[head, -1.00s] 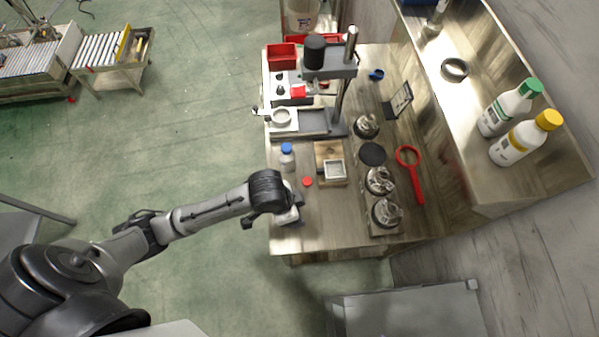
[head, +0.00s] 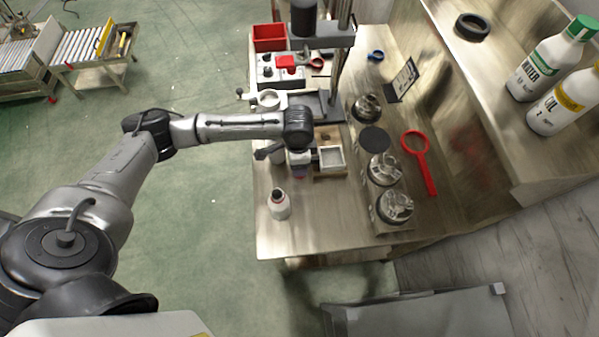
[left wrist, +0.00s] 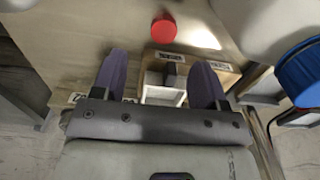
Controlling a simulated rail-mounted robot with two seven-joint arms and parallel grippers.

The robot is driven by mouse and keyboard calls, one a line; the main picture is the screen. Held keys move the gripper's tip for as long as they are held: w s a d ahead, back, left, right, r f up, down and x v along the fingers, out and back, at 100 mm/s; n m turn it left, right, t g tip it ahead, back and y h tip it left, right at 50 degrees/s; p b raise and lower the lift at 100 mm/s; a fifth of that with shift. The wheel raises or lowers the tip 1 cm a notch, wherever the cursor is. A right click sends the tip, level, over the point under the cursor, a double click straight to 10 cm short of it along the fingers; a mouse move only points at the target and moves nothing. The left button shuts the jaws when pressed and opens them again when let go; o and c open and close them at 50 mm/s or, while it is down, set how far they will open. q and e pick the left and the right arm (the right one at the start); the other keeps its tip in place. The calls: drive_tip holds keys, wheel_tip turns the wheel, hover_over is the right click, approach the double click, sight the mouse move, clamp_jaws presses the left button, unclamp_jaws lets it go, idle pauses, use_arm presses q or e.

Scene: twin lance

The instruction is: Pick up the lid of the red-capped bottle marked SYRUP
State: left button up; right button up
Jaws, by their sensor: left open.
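A red round lid (left wrist: 163,31) lies flat on the wooden table, at the top centre of the left wrist view. My left gripper (left wrist: 160,72) is open, its two purple fingers apart with nothing held between them; the lid is beyond the fingertips in this view. In the head view, my left gripper (head: 300,165) hangs over the table beside the small tray and hides the lid's place. A small white bottle (head: 279,205) stands upright without a visible cap in front of it; its marking is not legible. My right gripper is not in view.
A blue cap (left wrist: 300,75) is close at the right in the left wrist view. A square white tray (head: 332,158) sits on a wooden block.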

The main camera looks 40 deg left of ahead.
use_arm(q)
drive_tip(key=shift+w+a+f+b, duration=0.1)
drive_tip(key=shift+w+f+b, duration=0.1)
drive_tip(key=shift+f, duration=1.2)
drive_tip(key=shift+w+d+f+b, duration=0.1)
drive_tip(key=shift+f+b, duration=0.05)
drive_tip(key=shift+f, duration=1.2)
drive_tip(key=shift+w+a+f+b, duration=0.1)
drive_tip(key=shift+f+b, duration=0.1)
drive_tip(key=shift+f, duration=1.2)
drive_tip(key=c, duration=1)
